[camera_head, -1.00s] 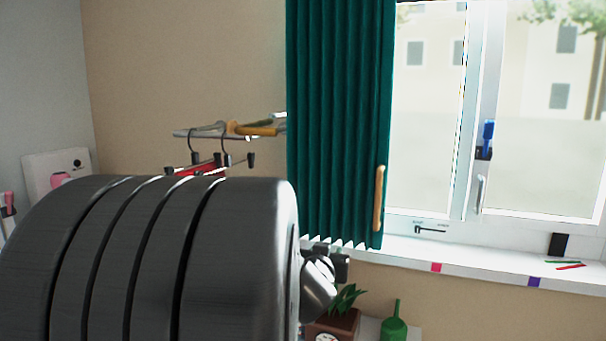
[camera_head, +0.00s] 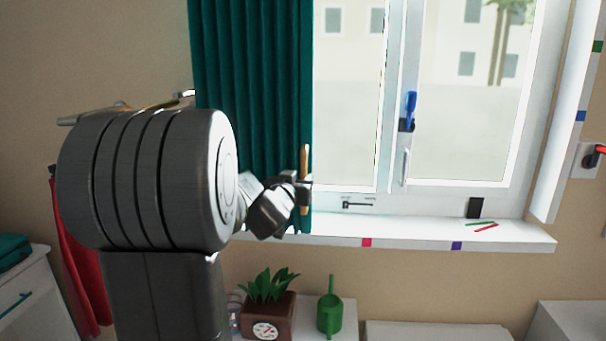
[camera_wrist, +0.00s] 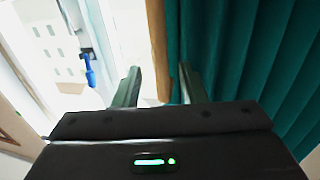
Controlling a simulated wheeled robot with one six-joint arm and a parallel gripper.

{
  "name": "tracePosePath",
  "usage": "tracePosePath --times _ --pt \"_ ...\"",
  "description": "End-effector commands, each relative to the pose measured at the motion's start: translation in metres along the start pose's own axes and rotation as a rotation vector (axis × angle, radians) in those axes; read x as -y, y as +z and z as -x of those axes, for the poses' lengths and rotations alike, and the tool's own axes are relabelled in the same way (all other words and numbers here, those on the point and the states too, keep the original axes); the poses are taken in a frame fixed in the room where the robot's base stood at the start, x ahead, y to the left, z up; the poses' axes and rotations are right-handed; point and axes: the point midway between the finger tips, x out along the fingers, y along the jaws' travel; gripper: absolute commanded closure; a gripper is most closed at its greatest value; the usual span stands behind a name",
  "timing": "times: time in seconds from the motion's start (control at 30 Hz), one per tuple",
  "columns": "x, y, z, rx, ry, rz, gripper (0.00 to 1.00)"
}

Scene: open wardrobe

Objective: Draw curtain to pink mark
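The green curtain (camera_head: 252,80) hangs at the left side of the window, with a wooden handle (camera_head: 305,160) upright at its right edge. The pink mark (camera_head: 367,242) is on the front of the sill, right of the curtain edge. My gripper (camera_head: 303,190) is at the lower part of the handle. In the wrist view, the handle (camera_wrist: 157,45) stands between the two spread fingers of my gripper (camera_wrist: 161,85), with a gap by the left finger. The curtain (camera_wrist: 230,50) is to the right there. The exact finger contact is hidden.
A purple mark (camera_head: 457,245) is farther right on the window sill (camera_head: 410,235). A blue-handled window latch (camera_head: 409,108) and a dark block (camera_head: 474,207) are to the right. A potted plant (camera_head: 268,305) and a green watering can (camera_head: 330,312) stand below the sill.

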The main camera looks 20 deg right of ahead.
Motion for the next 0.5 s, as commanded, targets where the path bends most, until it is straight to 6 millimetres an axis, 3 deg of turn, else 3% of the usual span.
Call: tracePosePath --times 0.2,0.5 --pt "0.000 0.000 -0.033 0.000 0.000 0.001 0.62" --pt "0.000 0.000 -0.046 0.000 -0.001 0.001 0.62"
